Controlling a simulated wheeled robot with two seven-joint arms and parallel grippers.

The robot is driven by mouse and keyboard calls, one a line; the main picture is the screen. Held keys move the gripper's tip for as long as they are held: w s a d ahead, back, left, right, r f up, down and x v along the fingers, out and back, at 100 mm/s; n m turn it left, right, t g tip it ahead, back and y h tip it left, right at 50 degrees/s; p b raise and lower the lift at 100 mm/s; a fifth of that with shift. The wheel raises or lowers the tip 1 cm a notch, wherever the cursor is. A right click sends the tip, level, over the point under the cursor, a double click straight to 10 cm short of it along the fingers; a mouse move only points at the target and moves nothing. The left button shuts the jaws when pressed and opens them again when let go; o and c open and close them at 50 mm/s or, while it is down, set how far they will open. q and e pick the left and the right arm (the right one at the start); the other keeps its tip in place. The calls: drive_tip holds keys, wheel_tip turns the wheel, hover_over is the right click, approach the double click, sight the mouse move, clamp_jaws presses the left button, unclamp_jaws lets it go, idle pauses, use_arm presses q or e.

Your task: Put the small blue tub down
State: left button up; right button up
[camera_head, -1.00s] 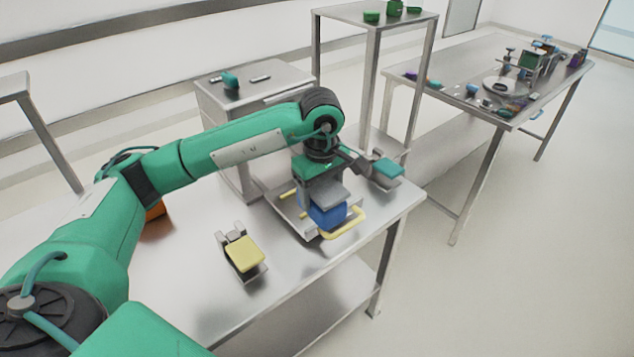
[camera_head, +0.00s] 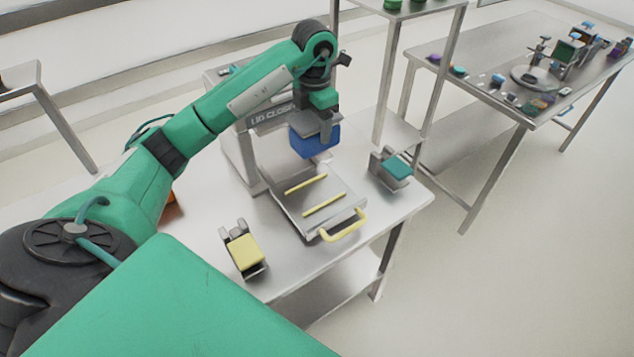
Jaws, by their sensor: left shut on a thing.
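The small blue tub (camera_head: 315,146) hangs in the air in my left gripper (camera_head: 319,124), above the back part of a flat metal tray. My left gripper is shut on the upper part of the tub, and its fingers hide some of the tub's top. The metal tray (camera_head: 283,206) lies on the steel table with two yellow strips across it and a yellow handle (camera_head: 343,226) at its front. Nothing lies on the visible part of the tray. My right gripper is not in view.
A metal holder with a yellow block (camera_head: 245,252) stands left of the tray, and one with a teal block (camera_head: 398,168) stands right. A grey cabinet (camera_head: 240,155) is behind the tray.

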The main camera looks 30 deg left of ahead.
sight(315, 148)
use_arm(q)
wheel_tip(315, 148, down, 19)
drive_tip(key=p, duration=0.4)
drive_tip(key=shift+r+p, duration=0.2)
drive_tip(key=shift+p, duration=0.2)
drive_tip(key=shift+f, duration=0.15)
drive_tip(key=o, duration=1.2)
wheel_tip(315, 148, up, 11)
drive_tip(key=b, duration=0.4)
drive_tip(key=shift+r+b, duration=0.3)
drive_tip(key=shift+r, duration=0.35)
